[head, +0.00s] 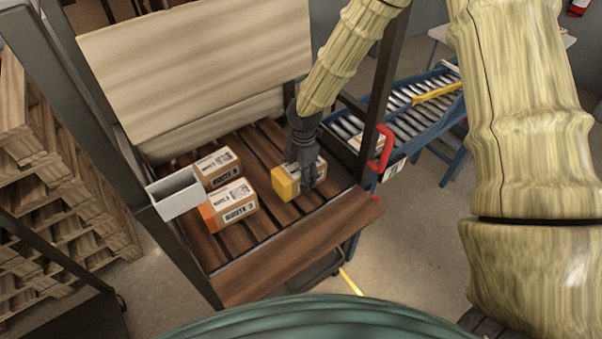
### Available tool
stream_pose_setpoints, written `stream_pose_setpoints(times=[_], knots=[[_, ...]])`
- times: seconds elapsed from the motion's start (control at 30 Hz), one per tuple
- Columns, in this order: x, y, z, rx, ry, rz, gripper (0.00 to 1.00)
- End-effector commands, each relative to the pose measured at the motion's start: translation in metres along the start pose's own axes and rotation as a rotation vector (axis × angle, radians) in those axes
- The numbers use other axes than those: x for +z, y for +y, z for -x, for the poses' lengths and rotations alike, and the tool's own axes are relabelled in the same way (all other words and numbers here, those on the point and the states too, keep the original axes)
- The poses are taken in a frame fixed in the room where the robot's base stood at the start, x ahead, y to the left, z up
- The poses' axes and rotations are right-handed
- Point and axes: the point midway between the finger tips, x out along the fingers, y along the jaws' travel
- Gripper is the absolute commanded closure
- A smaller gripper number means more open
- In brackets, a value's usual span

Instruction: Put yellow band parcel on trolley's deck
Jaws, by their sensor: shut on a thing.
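The yellow band parcel (285,183) is a small cardboard box with a yellow end, on or just above the right part of a slatted brown wooden deck (262,248). I cannot tell whether it touches the slats. My gripper (308,180) reaches down from above and is shut on this parcel, with its dark fingers covering part of the box. Whether the slatted deck belongs to the trolley is not clear from this view.
An orange-ended parcel (233,204) and another box (217,168) sit to the left on the slats, beside a light grey bin (176,194). A beige panel (195,70) rises behind. A blue roller conveyor (400,112) and a red handle (384,148) are at right.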

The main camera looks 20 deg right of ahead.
Motion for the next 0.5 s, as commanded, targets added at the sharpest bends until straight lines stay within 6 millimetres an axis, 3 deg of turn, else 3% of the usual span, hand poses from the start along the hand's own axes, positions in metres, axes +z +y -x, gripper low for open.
stream_pose_setpoints(times=[0.13,0.17,0.3,0.5], knots=[[0.0001,0.0002,0.0005,0.001,0.000,0.000,0.71],[0.0001,0.0002,0.0005,0.001,0.000,0.000,0.34],[0.0000,0.0002,0.0004,0.001,0.000,0.000,0.11],[0.0001,0.0001,0.0002,0.000,0.000,0.000,0.11]])
